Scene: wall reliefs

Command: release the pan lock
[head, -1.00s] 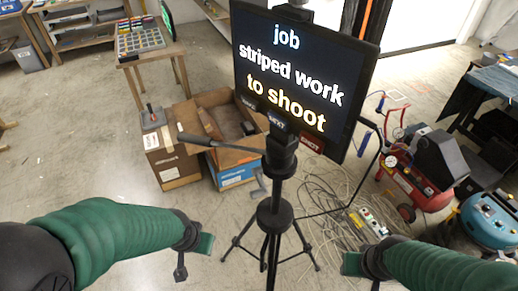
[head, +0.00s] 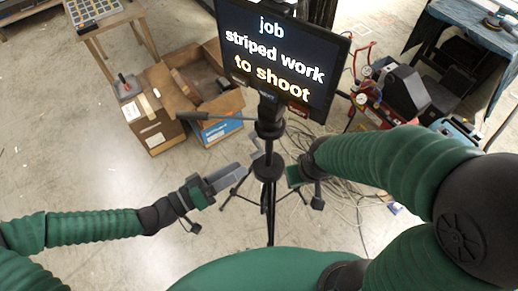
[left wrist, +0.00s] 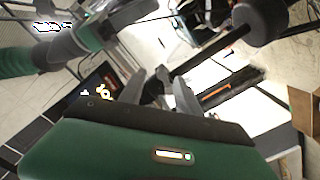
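A black tripod (head: 268,172) stands in the middle of the head view, with a lit screen (head: 275,60) on top. Its head (head: 270,128) has a pan handle (head: 205,116) pointing left. I cannot make out the pan lock clearly. My left gripper (head: 236,174) is left of the tripod column and appears lower than the handle. In the left wrist view its two fingers (left wrist: 158,95) are apart and nothing is clearly held; the handle's rod (left wrist: 212,53) runs beyond them. My right gripper (head: 300,182) is close by the column's right side; its opening is not clear.
Open cardboard boxes (head: 160,125) stand on the floor behind left. A red compressor (head: 375,108) stands behind right. Cables (head: 345,215) lie around the tripod's right legs. A table (head: 100,22) is at the back left. The floor at left is clear.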

